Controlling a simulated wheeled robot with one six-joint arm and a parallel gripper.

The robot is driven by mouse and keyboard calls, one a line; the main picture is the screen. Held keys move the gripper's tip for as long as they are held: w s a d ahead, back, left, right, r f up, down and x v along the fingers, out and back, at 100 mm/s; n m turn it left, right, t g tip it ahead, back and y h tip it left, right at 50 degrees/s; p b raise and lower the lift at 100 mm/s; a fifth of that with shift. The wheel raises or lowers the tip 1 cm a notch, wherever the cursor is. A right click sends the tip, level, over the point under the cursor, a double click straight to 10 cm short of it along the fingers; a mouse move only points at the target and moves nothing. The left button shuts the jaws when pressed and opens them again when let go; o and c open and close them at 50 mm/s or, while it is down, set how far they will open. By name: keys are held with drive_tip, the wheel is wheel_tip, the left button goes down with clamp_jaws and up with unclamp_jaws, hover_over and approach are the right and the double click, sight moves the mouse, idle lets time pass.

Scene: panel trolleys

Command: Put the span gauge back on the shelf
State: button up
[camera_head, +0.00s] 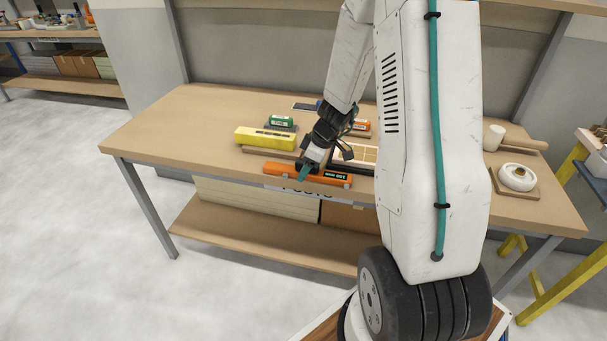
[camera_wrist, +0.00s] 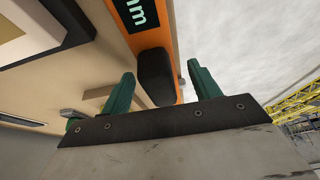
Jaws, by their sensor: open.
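An orange bar-shaped gauge (camera_head: 308,173) with a dark display lies along the front edge of the workbench top (camera_head: 160,125), above a partly hidden label. I take it to be the span gauge. In the wrist view, its orange body (camera_wrist: 152,38) shows a display ending in "mm" and a black block (camera_wrist: 155,76). My gripper (camera_head: 303,172) is at the gauge's left half. In the wrist view my green fingers (camera_wrist: 164,82) are apart, with the black block between them and a gap visible on each side. The gripper hides part of the gauge.
A yellow bar (camera_head: 265,139) and a green-cased device (camera_head: 281,121) lie behind the gauge. A framed panel (camera_head: 355,154) is to its right. A white round object (camera_head: 517,178) sits at the bench's right end. The bench's left end is clear. A yellow trestle (camera_head: 565,270) stands right.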

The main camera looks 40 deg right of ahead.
drive_tip(key=shift+w+a+f, duration=0.1)
drive_tip(key=shift+w+f, duration=0.05)
drive_tip(key=shift+f, duration=0.25)
drive_tip(key=shift+c, duration=0.3)
clamp_jaws()
drive_tip(key=shift+r, duration=0.2)
